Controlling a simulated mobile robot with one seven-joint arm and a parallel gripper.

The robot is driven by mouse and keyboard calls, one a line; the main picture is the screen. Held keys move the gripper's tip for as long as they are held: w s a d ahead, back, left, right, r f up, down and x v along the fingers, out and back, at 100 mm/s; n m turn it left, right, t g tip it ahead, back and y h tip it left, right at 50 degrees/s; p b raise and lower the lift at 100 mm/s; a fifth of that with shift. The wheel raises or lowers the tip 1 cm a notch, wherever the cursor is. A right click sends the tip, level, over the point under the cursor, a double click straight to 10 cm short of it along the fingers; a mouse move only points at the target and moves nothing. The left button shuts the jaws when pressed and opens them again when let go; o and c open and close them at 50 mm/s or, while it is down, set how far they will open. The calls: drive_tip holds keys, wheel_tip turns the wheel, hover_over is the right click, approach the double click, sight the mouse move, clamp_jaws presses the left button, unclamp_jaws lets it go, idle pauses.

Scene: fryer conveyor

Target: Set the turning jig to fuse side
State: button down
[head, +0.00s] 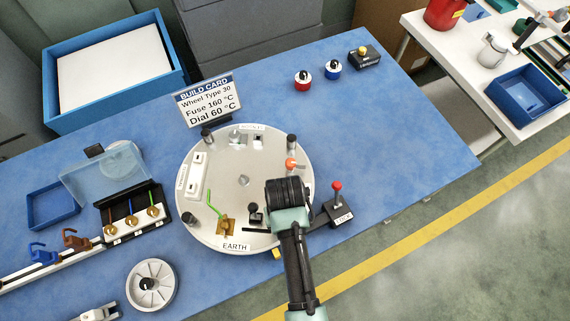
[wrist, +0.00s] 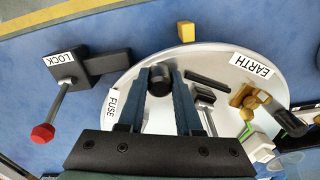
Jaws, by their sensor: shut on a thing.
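The turning jig (head: 213,165) is a round pale disc with several black posts near its rim. Its EARTH label (head: 235,246) is at the front, and it also shows in the wrist view (wrist: 252,66). The FUSE label (wrist: 111,106) is to the left in the wrist view; my arm hides it in the head view. My gripper (wrist: 160,84) is shut on a black post (wrist: 159,76) at the rim between these labels. In the head view my gripper (head: 288,205) covers that post. A yellow block (wrist: 186,31) sits just outside the rim, also in the head view (head: 277,253).
The lock lever (head: 337,199) with a red knob stands upright right of the disc, close to my gripper. The build card (head: 207,98) stands behind. A spoked wheel (head: 150,286) and a terminal box (head: 133,216) are to the left.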

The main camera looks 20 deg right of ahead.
sight(216, 240)
drive_tip(key=shift+a+r, duration=0.1)
drive_tip(key=shift+s+a+m+p, duration=0.15)
drive_tip(key=shift+a+m+p, duration=0.25)
drive_tip(key=shift+a+p, duration=0.1)
drive_tip(key=a+m+p, duration=0.1)
drive_tip(key=a+m, duration=0.1)
drive_tip(key=a, duration=0.1)
drive_tip(key=a+m+p, duration=0.2)
drive_tip(key=a, duration=0.1)
drive_tip(key=shift+a+r+m, duration=0.1)
drive_tip(key=shift+a+m, duration=0.2)
drive_tip(key=shift+a, duration=0.1)
drive_tip(key=w+a+m, duration=0.1)
drive_tip(key=a, duration=0.1)
drive_tip(key=w+a+m, duration=0.1)
drive_tip(key=a+m, duration=0.1)
drive_tip(key=w+a+m, duration=0.1)
drive_tip(key=a+m, duration=0.1)
drive_tip(key=a, duration=0.1)
drive_tip(key=shift+w+a, duration=0.1)
drive_tip(key=shift+w+a+m, duration=0.6)
drive_tip(key=shift+a+m, duration=0.1)
drive_tip(key=shift+m, duration=0.2)
drive_tip(key=c, duration=0.6)
unclamp_jaws()
